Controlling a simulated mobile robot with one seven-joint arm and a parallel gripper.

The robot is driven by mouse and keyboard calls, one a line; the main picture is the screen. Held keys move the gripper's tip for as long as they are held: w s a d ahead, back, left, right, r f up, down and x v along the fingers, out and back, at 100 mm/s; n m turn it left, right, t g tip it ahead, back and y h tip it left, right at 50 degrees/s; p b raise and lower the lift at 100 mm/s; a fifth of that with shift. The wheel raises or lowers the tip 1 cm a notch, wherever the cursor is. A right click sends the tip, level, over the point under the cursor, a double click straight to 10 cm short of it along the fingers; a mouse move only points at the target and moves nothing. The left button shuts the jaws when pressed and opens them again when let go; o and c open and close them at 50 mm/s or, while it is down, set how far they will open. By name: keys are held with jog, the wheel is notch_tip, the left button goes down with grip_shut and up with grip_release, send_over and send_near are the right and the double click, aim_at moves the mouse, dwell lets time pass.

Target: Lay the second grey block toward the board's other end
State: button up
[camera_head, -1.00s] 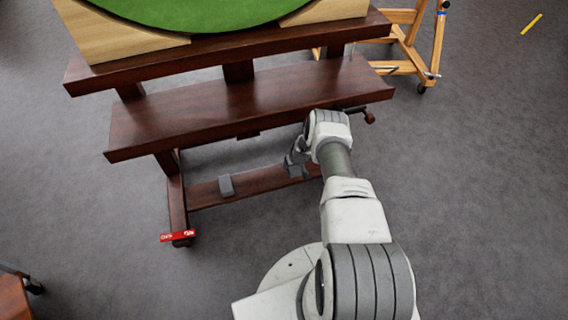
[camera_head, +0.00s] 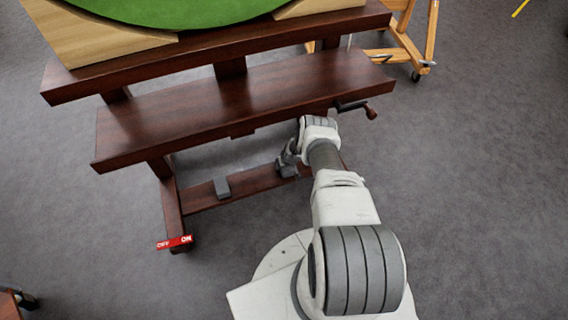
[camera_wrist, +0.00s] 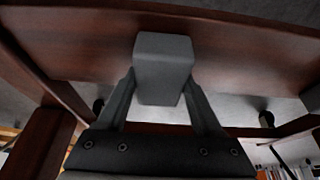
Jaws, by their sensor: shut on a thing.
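My gripper (camera_head: 287,163) is shut on a grey block (camera_head: 287,171), low by the right part of the long dark red board (camera_head: 255,182) near the floor. In the wrist view the held block (camera_wrist: 164,68) sits between both fingers (camera_wrist: 163,100), with dark red wood behind it. I cannot tell whether it touches the board. The other grey block (camera_head: 222,187) rests on the board's left part, apart from the held one. My forearm hides some of the board's right end.
Above the board are a dark red shelf (camera_head: 240,100) and a top with a green round surface (camera_head: 185,8). A crank handle (camera_head: 357,106) sticks out near my arm. A red ON/OFF tag (camera_head: 175,243) is at the left foot. Grey floor in front is clear.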

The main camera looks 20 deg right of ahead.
jog(key=o, duration=1.5)
jog(key=shift+f, duration=0.1)
jog(key=shift+c, duration=0.2)
jog(key=shift+r, duration=0.4)
jog(key=p+v, duration=0.9)
jog(key=p, duration=0.1)
jog(key=shift+s+r, duration=0.15)
jog(key=shift+r, duration=0.2)
jog(key=shift+p+v, duration=0.95)
jog(key=shift+p, duration=0.15)
